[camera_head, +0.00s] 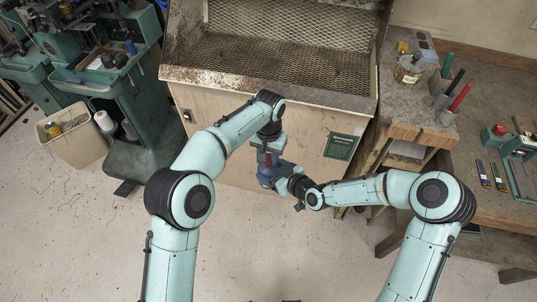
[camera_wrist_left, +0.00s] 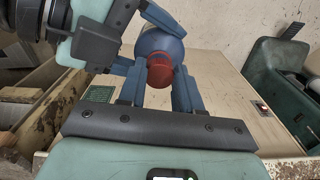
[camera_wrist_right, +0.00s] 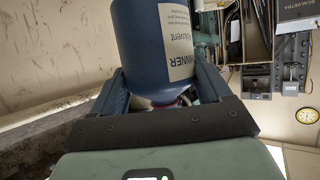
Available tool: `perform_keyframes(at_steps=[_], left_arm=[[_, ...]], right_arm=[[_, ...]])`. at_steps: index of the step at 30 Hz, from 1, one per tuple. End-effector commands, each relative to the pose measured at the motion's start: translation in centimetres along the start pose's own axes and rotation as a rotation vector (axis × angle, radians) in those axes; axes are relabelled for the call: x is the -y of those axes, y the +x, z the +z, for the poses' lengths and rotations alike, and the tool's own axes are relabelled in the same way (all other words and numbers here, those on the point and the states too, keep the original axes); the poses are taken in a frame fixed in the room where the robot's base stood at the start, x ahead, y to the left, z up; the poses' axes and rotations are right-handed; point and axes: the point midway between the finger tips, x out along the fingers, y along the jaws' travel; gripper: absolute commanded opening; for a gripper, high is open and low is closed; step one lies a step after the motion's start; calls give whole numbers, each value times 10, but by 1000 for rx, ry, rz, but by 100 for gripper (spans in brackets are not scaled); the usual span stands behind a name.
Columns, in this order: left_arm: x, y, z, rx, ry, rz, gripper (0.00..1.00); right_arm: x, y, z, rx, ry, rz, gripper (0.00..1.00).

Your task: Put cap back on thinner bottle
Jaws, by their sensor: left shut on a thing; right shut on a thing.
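The dark blue thinner bottle (camera_head: 267,172) is held in the air in front of the cabinet. My right gripper (camera_head: 283,176) is shut on it from the right. In the right wrist view, the bottle (camera_wrist_right: 140,45) with its cream "thinner" label (camera_wrist_right: 178,42) fills the space between the fingers. My left gripper (camera_head: 271,147) is above the bottle, pointing down. In the left wrist view, the red cap (camera_wrist_left: 160,72) is between its fingers, in line with the bottle's top (camera_wrist_left: 160,42). The neck is hidden, so I cannot tell whether the cap is seated on it.
A cabinet with a mesh-floored bay (camera_head: 280,62) stands right behind the grippers, with a green sign (camera_head: 341,146) on its front. A workbench (camera_head: 415,110) at the right holds a glass jar (camera_head: 409,68) and markers. Green machines and a waste bin (camera_head: 75,140) stand at the left. Floor in front is open.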

Motion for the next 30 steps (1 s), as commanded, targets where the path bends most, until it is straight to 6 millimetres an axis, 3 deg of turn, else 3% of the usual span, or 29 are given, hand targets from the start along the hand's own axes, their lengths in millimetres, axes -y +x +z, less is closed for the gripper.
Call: perform_keyframes(at_steps=[19, 20, 22, 26, 30], left_arm=[[0, 12, 0, 0, 0, 0, 6], [0, 11, 0, 0, 0, 0, 6], [0, 11, 0, 0, 18, 0, 6], [1, 11, 0, -1, 171, 0, 6], [3, 12, -1, -1, 480, 0, 6]], right_arm=[[0, 0, -1, -2, -1, 0, 23], [0, 0, -1, -2, -1, 0, 0], [0, 0, -1, -1, -1, 0, 0], [0, 0, -1, -1, -1, 0, 0], [0, 0, -1, -1, -1, 0, 0]])
